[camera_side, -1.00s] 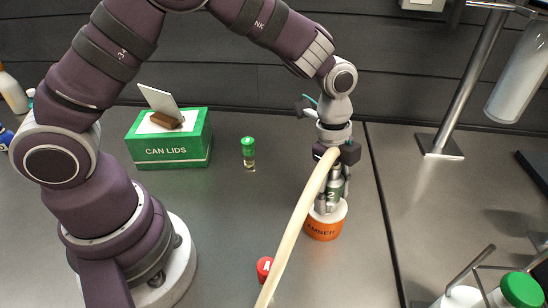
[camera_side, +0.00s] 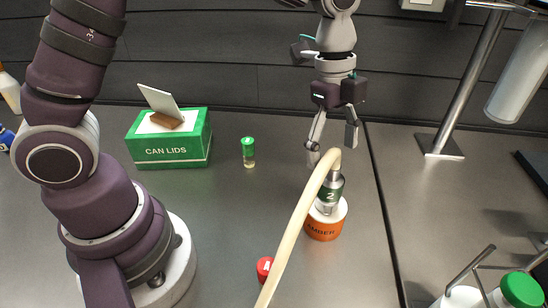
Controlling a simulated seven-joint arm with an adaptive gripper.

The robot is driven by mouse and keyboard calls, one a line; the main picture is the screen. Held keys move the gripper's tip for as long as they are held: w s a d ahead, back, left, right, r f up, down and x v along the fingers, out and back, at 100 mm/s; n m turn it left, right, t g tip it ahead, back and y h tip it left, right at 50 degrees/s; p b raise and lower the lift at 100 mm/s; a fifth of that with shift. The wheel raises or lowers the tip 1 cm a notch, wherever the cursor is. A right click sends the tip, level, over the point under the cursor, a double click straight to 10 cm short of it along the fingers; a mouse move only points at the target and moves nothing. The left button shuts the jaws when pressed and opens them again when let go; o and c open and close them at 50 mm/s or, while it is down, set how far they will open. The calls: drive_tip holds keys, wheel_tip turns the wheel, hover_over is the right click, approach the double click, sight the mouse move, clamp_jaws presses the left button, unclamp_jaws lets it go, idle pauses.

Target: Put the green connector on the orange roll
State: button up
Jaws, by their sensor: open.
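A pale hose (camera_side: 296,229) runs from the connector's top down to the bottom edge and hides part of the connector's left side.
A green CAN LIDS box (camera_side: 174,143) and a small green-capped vial (camera_side: 248,152) stand to the left. A red-topped item (camera_side: 264,269) is by the hose. A metal stand (camera_side: 450,100) and white containers (camera_side: 520,289) are at right. The counter between box and roll is mostly clear.

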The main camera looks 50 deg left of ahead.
sight(324, 173)
drive_tip(key=r, duration=0.3)
drive_tip(key=shift+s+a+r, duration=0.1)
drive_tip(key=shift+a+r, duration=0.25)
drive_tip(key=s+a+r+n+t+y, duration=0.1)
drive_tip(key=s+a+n+t, duration=0.4)
drive_tip(key=n, duration=1.2)
drive_tip(key=s+a+r, duration=0.1)
drive_tip(key=s+a, duration=0.3)
drive_tip(key=s, duration=0.2)
drive_tip(key=shift+s+a+n+y, duration=0.3)
drive_tip(key=shift+a+y, duration=0.1)
